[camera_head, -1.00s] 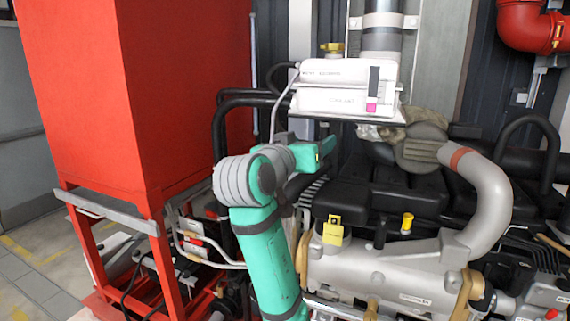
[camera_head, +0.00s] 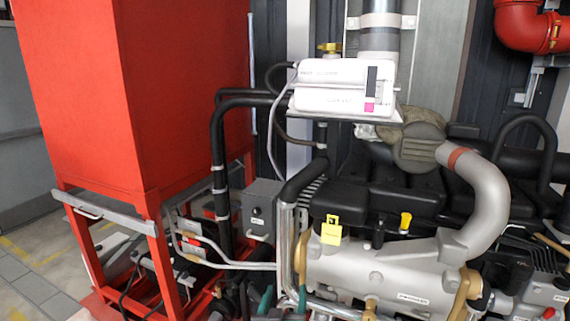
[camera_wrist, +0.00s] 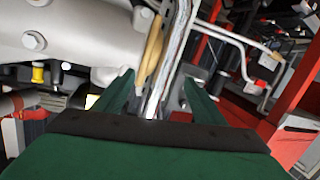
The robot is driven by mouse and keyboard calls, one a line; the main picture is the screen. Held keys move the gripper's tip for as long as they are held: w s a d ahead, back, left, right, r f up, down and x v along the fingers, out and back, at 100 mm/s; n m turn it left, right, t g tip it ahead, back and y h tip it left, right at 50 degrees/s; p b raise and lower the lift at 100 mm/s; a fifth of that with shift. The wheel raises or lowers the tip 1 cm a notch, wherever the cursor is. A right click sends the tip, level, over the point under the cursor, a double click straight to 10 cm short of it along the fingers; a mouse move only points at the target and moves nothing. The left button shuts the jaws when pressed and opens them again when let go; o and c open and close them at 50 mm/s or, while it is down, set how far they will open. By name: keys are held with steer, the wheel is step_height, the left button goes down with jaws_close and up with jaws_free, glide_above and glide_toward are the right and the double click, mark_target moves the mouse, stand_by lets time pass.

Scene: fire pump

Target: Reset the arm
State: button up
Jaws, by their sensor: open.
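My gripper (camera_wrist: 158,86) shows in the wrist view with its two green fingers spread apart and nothing held between them. Past the fingers are shiny metal pipes (camera_wrist: 172,60), with the grey engine body to the left. In the head view my arm is mostly out of the picture. Only small green parts of mine show at the bottom edge, left of the grey engine housing (camera_head: 375,272). Whether the fingers touch the pipes cannot be told.
A red tank (camera_head: 140,90) on a red frame (camera_head: 158,255) stands at the left. A white control box (camera_head: 345,85) is above the engine. A yellow tag (camera_head: 331,230) and a curved grey pipe (camera_head: 485,200) are on the engine. Pipes crowd the middle; floor shows at far left.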

steer(key=s+a+f+y, duration=0.1)
steer(key=s+f, duration=0.8)
steer(key=s, duration=0.2)
steer(key=s+a+f+y, duration=0.1)
steer(key=s+f, duration=0.8)
steer(key=s, duration=0.2)
steer(key=s+d+r, duration=0.1)
steer(key=s, duration=1.2)
steer(key=s+d+r, duration=0.1)
steer(key=s, duration=1.2)
steer(key=shift+s+r+g, duration=0.4)
